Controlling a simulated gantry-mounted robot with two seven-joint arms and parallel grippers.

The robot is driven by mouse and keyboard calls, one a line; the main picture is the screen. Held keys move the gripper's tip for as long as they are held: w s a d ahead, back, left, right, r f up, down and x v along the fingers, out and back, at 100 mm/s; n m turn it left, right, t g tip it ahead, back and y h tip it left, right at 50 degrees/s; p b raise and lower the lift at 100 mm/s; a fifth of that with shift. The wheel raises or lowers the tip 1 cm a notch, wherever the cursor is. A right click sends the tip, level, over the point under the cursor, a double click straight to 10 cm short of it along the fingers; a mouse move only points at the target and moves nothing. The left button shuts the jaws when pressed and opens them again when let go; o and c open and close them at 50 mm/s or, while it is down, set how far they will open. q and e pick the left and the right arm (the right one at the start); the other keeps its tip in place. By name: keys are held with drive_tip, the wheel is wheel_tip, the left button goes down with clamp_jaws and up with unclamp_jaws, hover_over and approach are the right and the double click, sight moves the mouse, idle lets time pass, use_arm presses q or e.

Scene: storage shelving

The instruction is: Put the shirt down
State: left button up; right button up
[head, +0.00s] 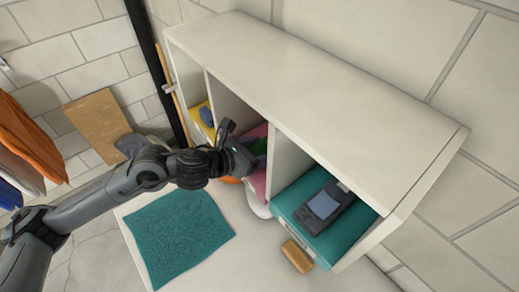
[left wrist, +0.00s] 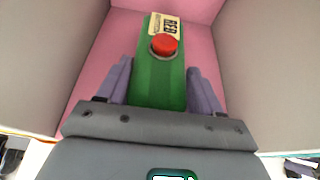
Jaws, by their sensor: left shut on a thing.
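My left gripper (head: 248,158) reaches into the middle compartment of the white shelf unit. In the left wrist view its two fingers (left wrist: 160,78) stand on either side of a green box (left wrist: 158,85) with a round red button and a pale label, and it is shut on this box. The box lies over a pink surface (left wrist: 203,40) in the compartment. In the head view the box is mostly hidden by the gripper. No shirt is in the gripper; garments, one orange (head: 28,135), hang at the far left. My right gripper is not in view.
The white shelf unit (head: 320,80) has upright dividers close beside the gripper. The right compartment has a teal bin (head: 330,243) with a dark device (head: 325,205). A yellow item (head: 202,118) is in the left compartment. A teal mat (head: 180,238) lies bare in front.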

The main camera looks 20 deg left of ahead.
use_arm(q)
drive_tip(key=o, duration=1.2)
drive_tip(key=shift+s+a, duration=0.1)
use_arm(e)
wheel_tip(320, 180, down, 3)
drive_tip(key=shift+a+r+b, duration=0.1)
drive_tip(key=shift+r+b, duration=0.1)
drive_tip(key=shift+b, duration=1.05)
use_arm(q)
drive_tip(key=v, duration=1.1)
drive_tip(key=shift+s+r, duration=0.25)
drive_tip(key=shift+s, duration=0.1)
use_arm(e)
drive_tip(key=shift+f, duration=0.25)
use_arm(q)
drive_tip(key=shift+a, duration=0.1)
